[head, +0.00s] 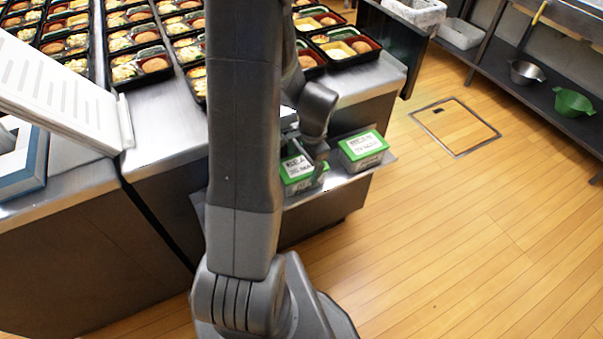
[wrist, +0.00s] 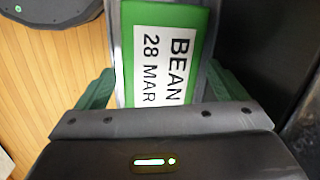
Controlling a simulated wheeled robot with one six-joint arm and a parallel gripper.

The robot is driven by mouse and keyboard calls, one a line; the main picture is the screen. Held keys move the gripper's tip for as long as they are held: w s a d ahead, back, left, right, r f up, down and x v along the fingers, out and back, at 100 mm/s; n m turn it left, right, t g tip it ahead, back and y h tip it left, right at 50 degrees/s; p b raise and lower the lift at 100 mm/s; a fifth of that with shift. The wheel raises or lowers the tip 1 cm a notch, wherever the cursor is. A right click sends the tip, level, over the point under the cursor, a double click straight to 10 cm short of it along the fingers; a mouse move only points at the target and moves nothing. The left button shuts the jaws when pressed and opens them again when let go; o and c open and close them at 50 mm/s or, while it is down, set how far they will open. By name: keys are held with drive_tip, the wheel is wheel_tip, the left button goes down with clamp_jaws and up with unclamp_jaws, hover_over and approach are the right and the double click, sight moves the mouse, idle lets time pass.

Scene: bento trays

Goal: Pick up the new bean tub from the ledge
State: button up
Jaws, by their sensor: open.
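Two tubs with green lids and white labels sit on the steel ledge (head: 300,203). The left tub (head: 298,168) is partly hidden by my gripper (head: 308,160), which is right over it. The right tub (head: 363,149) stands clear of the gripper. In the wrist view, the tub under me (wrist: 163,55) has a label reading "BEAN 28 MAR". My gripper (wrist: 162,88) is open, with one dark green finger on each side of this tub. I cannot tell whether the fingers touch it. The labels are too small to read in the head view.
Several filled bento trays (head: 135,55) cover the steel counter (head: 165,125) above the ledge. A white sloped panel (head: 60,95) stands at the left. A shelf with a metal bowl (head: 525,72) and a green bowl (head: 573,101) is at the right. The wooden floor between is clear.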

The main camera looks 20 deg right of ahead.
sight(302, 165)
drive_tip(key=shift+w+a+f, duration=0.1)
drive_tip(key=shift+w+f, duration=0.05)
drive_tip(key=shift+f, duration=0.65)
drive_tip(key=shift+w+a+f, duration=0.1)
drive_tip(key=shift+f, duration=0.65)
drive_tip(key=c, duration=0.9)
drive_tip(key=shift+r, duration=0.1)
